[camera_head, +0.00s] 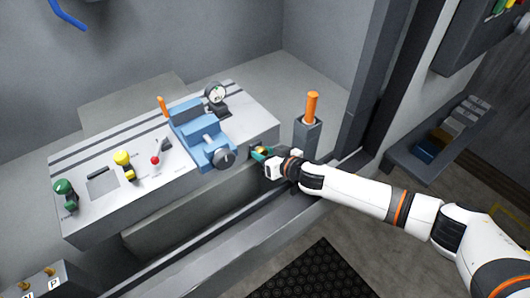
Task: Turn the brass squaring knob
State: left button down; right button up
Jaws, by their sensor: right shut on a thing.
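My right arm comes in from the right and its gripper (259,153) is at the front right end of the grey slotted bench. Its teal fingers are shut on a small knob on the bench's front face. Only a small yellowish, brass-like bit of the knob (262,150) shows between the fingers. The rest of it is hidden, so I cannot tell how far it is turned. My left gripper is not in view.
A blue vise (198,131) with a dark round handwheel (223,158) stands just left of the gripper. A dial gauge (216,95) is behind it. An orange-handled lever (312,106) rises from a grey post (307,134) close to the right.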

jog(key=shift+a+n+t+h+p, duration=0.1)
jog(key=shift+n+t+h+p, duration=0.25)
jog(key=shift+n+h, duration=0.35)
jog(key=shift+s+n+t, duration=0.1)
jog(key=shift+n+t, duration=0.25)
jog(key=shift+n, duration=0.25)
jog(key=shift+a+n+t+h+b, duration=0.2)
jog(key=shift+n+t+h+b, duration=0.65)
jog(key=shift+n, duration=0.85)
jog(key=o, duration=1)
jog(key=shift+s, duration=0.1)
